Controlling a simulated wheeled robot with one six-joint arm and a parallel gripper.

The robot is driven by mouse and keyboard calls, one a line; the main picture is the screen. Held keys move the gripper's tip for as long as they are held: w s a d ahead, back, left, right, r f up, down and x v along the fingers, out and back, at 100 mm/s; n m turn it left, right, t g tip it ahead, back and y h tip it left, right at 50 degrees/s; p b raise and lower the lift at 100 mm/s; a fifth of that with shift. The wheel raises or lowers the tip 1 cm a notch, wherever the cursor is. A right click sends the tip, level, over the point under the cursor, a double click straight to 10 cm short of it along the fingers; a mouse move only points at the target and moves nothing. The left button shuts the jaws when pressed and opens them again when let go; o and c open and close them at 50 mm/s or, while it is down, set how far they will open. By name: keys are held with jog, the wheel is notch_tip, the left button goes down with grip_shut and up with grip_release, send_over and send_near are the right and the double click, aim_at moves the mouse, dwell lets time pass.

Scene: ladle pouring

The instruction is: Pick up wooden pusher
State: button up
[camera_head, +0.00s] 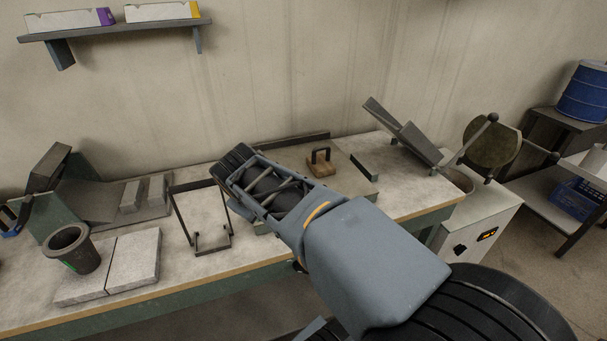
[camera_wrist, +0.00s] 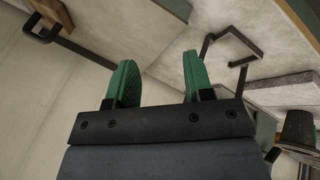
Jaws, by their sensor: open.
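The wooden pusher (camera_head: 321,168) is a small brown block with a dark handle arched over its top. It sits on a grey-beige board (camera_head: 358,183) on the workbench, just right of my arm in the head view. In the wrist view the wooden pusher (camera_wrist: 53,11) shows only partly at the top left corner, with its handle beside it. My gripper (camera_wrist: 160,60) has two green fingers, spread apart with nothing between them. The wooden pusher is outside the fingers, off to their left in the wrist view. My arm hides the fingers in the head view.
A dark wire frame (camera_head: 173,207) stands left of my arm. Further left are a dark cup (camera_head: 70,249) on pale slabs (camera_head: 135,262) and a sloped metal piece (camera_head: 90,201). A dark rail (camera_head: 262,147) runs behind the board.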

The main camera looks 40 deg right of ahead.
jog(key=w+d+f+n+h+b, duration=0.15)
jog(key=w+d+h+b, duration=0.3)
jog(key=d, duration=0.45)
jog(key=n+h+b, duration=0.4)
jog(key=b, duration=0.1)
send_near(324, 148)
jog(key=shift+g, duration=0.3)
jog(key=shift+w+b+x, duration=0.2)
jog(key=shift+b+x, duration=0.5)
jog(key=shift+x, duration=4.1)
jog(key=shift+a, duration=0.1)
jog(key=shift+c, duration=0.4)
jog(key=shift+r, duration=0.1)
grip_shut()
